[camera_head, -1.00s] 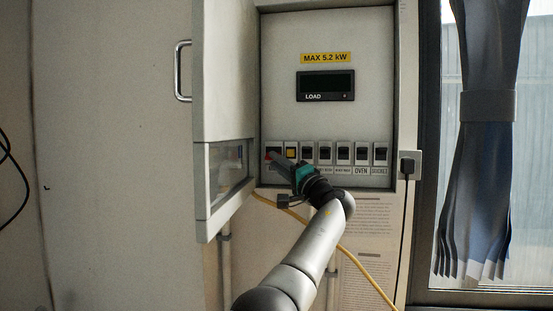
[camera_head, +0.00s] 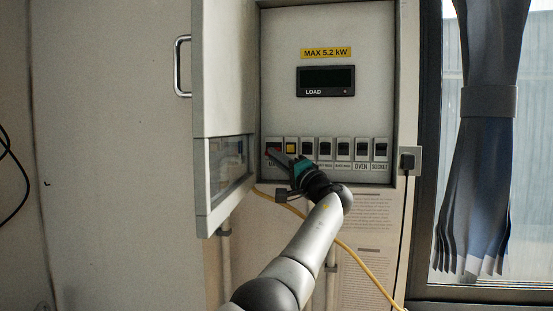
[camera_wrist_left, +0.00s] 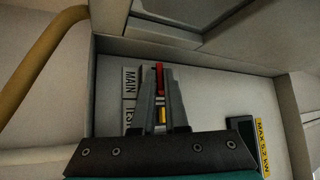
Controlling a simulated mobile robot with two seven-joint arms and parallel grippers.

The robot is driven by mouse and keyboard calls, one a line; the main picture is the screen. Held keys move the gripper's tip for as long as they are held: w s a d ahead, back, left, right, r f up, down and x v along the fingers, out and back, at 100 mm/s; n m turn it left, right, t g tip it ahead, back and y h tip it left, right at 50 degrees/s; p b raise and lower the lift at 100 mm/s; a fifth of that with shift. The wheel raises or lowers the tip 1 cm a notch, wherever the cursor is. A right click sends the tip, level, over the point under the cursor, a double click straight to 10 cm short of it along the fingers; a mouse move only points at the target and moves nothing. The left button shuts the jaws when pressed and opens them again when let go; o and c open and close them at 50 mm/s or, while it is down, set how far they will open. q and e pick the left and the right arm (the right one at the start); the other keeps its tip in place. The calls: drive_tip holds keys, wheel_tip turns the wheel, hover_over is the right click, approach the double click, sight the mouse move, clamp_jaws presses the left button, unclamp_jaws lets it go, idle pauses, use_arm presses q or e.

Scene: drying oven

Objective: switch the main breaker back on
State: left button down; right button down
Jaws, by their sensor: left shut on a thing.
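The main breaker (camera_head: 272,143) is the leftmost switch in the row on the grey panel. Its red lever (camera_wrist_left: 159,76) shows between my left fingertips in the left wrist view, beside the label MAIN (camera_wrist_left: 130,82). My left gripper (camera_head: 275,152) reaches up from below right and is shut on this lever; it also shows in the left wrist view (camera_wrist_left: 160,88). The fingers partly cover the breaker, so the lever's exact position is hard to tell. The load display (camera_head: 326,80) is dark. My right gripper is not in view.
A yellow TEST button (camera_head: 291,146) sits right beside the main breaker, with several black switches (camera_head: 343,149) further right. The open cabinet door (camera_head: 223,75) with a window stands close on the left. A yellow cable (camera_head: 360,265) hangs below.

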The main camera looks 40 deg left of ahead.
sight(277, 140)
use_arm(q)
drive_tip(key=m+h+p, duration=0.1)
drive_tip(key=p, duration=0.1)
drive_tip(key=r+m+h+p, duration=0.1)
drive_tip(key=p, duration=0.1)
drive_tip(key=r+m+h+p, duration=0.1)
drive_tip(key=m+p, duration=0.1)
drive_tip(key=p, duration=0.1)
drive_tip(key=shift+s+d+r, duration=0.15)
drive_tip(key=shift+s+r, duration=0.1)
drive_tip(key=shift+r+m+h+p, duration=0.1)
drive_tip(key=shift+m+h+p, duration=0.3)
drive_tip(key=shift+h, duration=0.1)
drive_tip(key=shift+r+m+h, duration=0.25)
drive_tip(key=shift+m+h, duration=0.35)
drive_tip(key=shift+w+r+m+g+h, duration=0.2)
drive_tip(key=shift+r+m+g+h, duration=0.2)
drive_tip(key=shift+m+g+h, duration=0.5)
drive_tip(key=shift+r+m+h, duration=0.15)
drive_tip(key=shift+m+h, duration=0.15)
drive_tip(key=c, duration=1.2)
unclamp_jaws()
